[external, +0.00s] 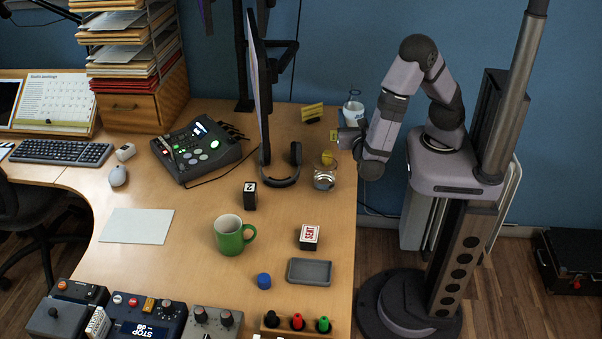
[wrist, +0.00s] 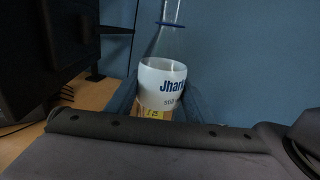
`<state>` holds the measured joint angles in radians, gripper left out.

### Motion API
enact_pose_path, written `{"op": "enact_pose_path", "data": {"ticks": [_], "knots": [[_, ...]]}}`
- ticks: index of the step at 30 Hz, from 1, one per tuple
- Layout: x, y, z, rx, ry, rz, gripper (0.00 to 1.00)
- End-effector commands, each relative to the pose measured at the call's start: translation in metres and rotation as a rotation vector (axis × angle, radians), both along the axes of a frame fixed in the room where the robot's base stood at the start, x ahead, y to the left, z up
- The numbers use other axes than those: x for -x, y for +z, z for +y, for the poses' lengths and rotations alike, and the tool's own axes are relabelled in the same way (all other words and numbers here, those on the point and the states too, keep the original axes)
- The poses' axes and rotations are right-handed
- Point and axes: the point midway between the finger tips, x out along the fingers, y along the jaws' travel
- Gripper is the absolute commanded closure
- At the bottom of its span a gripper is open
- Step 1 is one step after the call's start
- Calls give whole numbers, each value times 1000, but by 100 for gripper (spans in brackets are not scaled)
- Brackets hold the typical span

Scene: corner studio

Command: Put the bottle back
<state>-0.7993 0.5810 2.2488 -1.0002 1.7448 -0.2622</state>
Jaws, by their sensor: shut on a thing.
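The bottle (external: 352,111) is clear with a white label band and a blue ring around its neck. In the wrist view the bottle (wrist: 162,85) stands close to upright between two blue fingers, with blue letters on its label. My gripper (wrist: 158,103) is shut on it, one finger at each side. In the external view my gripper (external: 346,120) is at the desk's far right edge, and the arm hides part of the grip. The bottle's lower end is hidden in both views, so I cannot tell whether it touches anything.
Below my gripper are a silver round item (external: 324,180) and headphones (external: 290,165). A yellow card holder (external: 312,113) stands left of the bottle, beyond the monitor (external: 262,85). A green mug (external: 230,236), a stamp box (external: 309,236) and a grey tray (external: 309,271) are nearer.

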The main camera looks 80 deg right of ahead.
Motion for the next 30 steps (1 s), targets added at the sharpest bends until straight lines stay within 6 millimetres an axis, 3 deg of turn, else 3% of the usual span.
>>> {"op": "enact_pose_path", "data": {"ticks": [11, 18, 24, 30], "knots": [[-69, -9, 40, -1, 296, -1, 83], [-128, -8, 99, -2, 599, -4, 83], [-155, -4, 141, -1, 777, -3, 83], [-169, 1, 171, 0, 892, -4, 83]]}}
